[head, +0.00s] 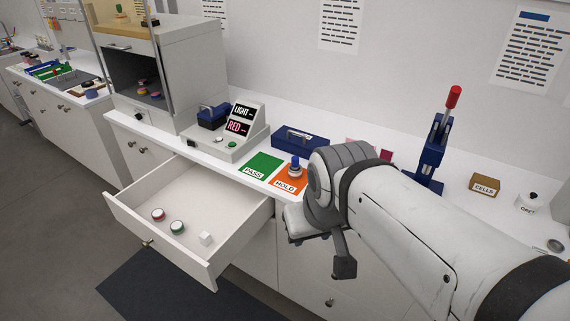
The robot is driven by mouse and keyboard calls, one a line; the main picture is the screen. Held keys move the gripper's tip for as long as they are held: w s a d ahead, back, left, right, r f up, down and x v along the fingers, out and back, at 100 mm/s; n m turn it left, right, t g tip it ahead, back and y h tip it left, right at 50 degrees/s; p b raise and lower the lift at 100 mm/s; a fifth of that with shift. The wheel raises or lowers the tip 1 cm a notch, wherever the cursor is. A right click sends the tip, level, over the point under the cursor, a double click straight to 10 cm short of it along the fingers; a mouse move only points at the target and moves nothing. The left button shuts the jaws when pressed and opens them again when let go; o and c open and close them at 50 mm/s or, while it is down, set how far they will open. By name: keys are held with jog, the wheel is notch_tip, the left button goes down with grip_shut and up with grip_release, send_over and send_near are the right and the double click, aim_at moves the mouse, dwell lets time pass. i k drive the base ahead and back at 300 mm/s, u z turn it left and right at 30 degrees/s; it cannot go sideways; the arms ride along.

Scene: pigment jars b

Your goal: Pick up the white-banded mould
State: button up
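The open drawer (135,214) holds a small round piece with red and white on it (158,214), a round piece with green and white on it (177,227) and a white block (206,239). Both round pieces are too small for me to tell which is the white-banded mould. My gripper (343,267) hangs in front of the counter, to the right of the drawer and apart from these pieces. One dark finger shows; my own arm hides much of the rest, so its opening is unclear.
On the counter are a green PASS card (262,162), an orange HOLD card (291,180) with a blue-topped piece (295,164), a sign box (238,132), a blue case (300,139) and a blue lever press (437,150). A cabinet (180,75) stands left.

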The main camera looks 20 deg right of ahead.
aim_at(292, 175)
jog(key=i, duration=0.9)
jog(key=z, duration=0.05)
